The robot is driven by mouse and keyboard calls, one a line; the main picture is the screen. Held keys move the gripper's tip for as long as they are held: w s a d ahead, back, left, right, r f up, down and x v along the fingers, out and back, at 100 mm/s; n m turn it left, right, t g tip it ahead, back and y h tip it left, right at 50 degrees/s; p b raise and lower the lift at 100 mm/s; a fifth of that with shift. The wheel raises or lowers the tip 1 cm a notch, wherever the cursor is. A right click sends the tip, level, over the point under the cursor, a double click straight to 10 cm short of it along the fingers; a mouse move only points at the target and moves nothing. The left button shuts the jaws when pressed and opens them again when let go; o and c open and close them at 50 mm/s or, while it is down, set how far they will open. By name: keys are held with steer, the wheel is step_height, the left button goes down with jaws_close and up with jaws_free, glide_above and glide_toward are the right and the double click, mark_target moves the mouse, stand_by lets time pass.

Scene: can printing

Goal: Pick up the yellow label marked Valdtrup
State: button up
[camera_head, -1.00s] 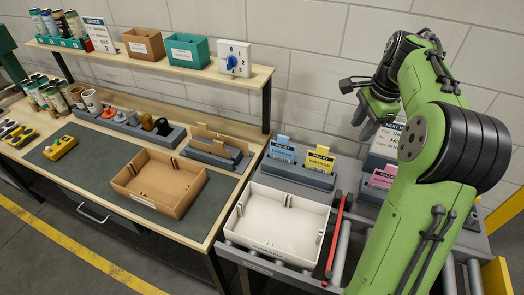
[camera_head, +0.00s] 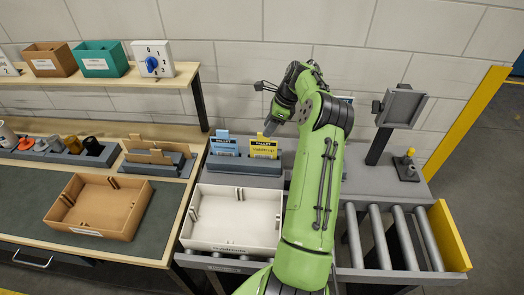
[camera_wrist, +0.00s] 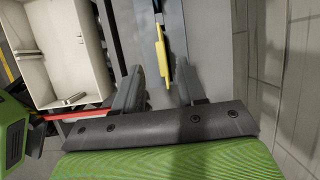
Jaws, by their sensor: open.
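The yellow label (camera_head: 264,148) stands upright in a grey holder (camera_head: 246,164) on the grey surface behind the white tray. Its print reads roughly "Valdtrup" under a dark "PALLET" band. A blue label (camera_head: 223,146) stands to its left in the same holder. My gripper (camera_head: 276,122) is above and slightly right of the yellow label in the head view. In the wrist view my gripper (camera_wrist: 158,85) is open and empty, and the yellow label (camera_wrist: 164,52) shows edge-on, ahead of and roughly between the fingers, apart from them.
The white tray (camera_head: 234,247) stands in front of the holder, and a brown tray (camera_head: 100,232) is on the bench to the left. A red bar (camera_wrist: 78,115) shows in the wrist view. Rollers (camera_head: 403,238) and a screen on a post (camera_head: 402,106) are at right.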

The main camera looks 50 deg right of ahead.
mark_target(263, 140)
steer(key=x, duration=0.5)
steer(key=shift+w+f, duration=0.25)
steer(key=shift+s+r, duration=0.1)
jaws_close()
